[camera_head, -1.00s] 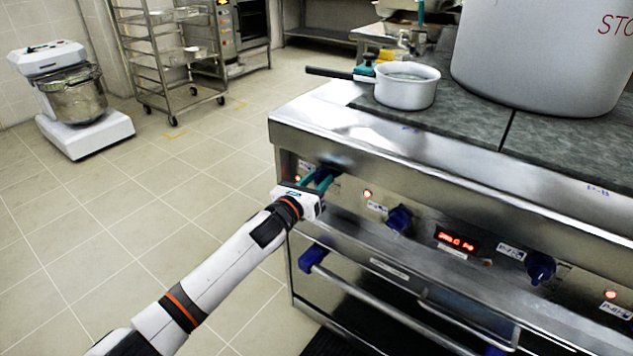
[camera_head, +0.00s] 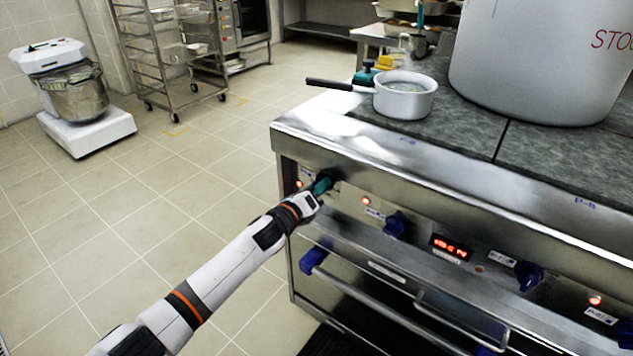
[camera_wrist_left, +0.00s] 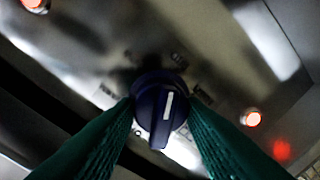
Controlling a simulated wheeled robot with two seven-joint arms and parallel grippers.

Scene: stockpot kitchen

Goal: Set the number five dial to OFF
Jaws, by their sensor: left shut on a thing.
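My left gripper (camera_head: 324,182) is at the leftmost dial on the stove's front panel. The left wrist view shows that dial (camera_wrist_left: 152,108) as a dark blue knob with a white pointer line. The line stands nearly upright in that picture, leaning slightly right at its top. The teal fingers of my left gripper (camera_wrist_left: 160,118) are shut on the knob, one on each side. In the head view the gripper hides most of this dial. The printed marks around it are too blurred to read, so I cannot confirm its number. My right gripper is not in view.
Two more blue dials (camera_head: 396,224) (camera_head: 529,275) sit along the panel, with a red display (camera_head: 451,246) between them. A lit lamp (camera_wrist_left: 250,118) is beside the held dial. An oven handle (camera_head: 375,300) runs below. A saucepan (camera_head: 405,98) and stockpot (camera_head: 540,60) stand on top.

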